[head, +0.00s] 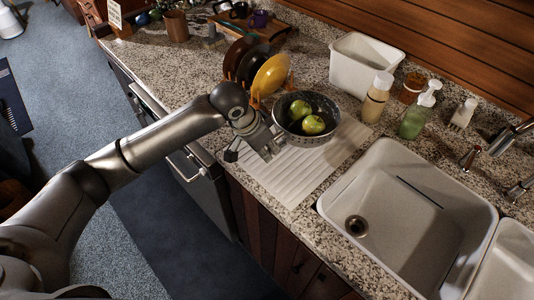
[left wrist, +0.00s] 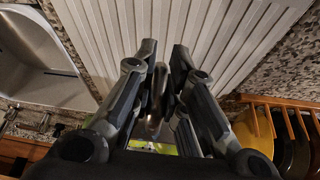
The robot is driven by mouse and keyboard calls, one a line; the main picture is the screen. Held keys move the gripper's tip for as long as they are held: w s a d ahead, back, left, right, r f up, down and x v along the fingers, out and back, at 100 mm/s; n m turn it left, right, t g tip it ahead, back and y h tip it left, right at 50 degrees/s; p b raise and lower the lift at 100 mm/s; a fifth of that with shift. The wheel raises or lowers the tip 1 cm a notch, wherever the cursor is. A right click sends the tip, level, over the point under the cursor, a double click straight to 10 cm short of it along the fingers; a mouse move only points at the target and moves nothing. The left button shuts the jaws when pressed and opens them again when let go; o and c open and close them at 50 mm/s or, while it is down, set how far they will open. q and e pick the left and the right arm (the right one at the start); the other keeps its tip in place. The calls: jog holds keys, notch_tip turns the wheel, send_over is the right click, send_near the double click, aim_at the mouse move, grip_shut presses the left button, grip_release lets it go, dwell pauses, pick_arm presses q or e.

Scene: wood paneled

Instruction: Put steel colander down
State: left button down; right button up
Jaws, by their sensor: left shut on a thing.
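The steel colander (head: 308,140) is a grey metal bowl with two green apples (head: 306,115) in it. It appears upright at the back part of the white ribbed drying mat (head: 298,182); I cannot tell whether it touches the mat. My left gripper (head: 267,146) is at the colander's left side, shut on its edge. In the left wrist view the left gripper's fingers (left wrist: 165,62) have a thin metal edge of the colander (left wrist: 156,100) between them, over the ribbed mat (left wrist: 215,30). Most of the colander is hidden there. My right gripper is not in view.
A rack with plates, the front one yellow (head: 271,75), stands close behind the colander. A white bin (head: 365,65), a beige bottle (head: 376,98) and a green soap bottle (head: 415,121) stand to the right. The sink (head: 405,215) is right of the mat. The mat's front is clear.

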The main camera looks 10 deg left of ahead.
pick_arm(q)
jog(key=shift+w+f, duration=0.2)
jog(key=shift+w, duration=0.05)
notch_tip(320, 180, down, 2)
jog(key=shift+f+p, duration=0.1)
jog(key=shift+p, duration=0.6)
jog(key=shift+f, duration=0.45)
jog(key=c, duration=1.5)
grip_release()
jog(key=shift+s+a+f, duration=0.1)
jog(key=shift+f, duration=0.05)
jog(key=b+v, duration=0.1)
jog(key=v, duration=1.1)
jog(key=shift+b, duration=0.3)
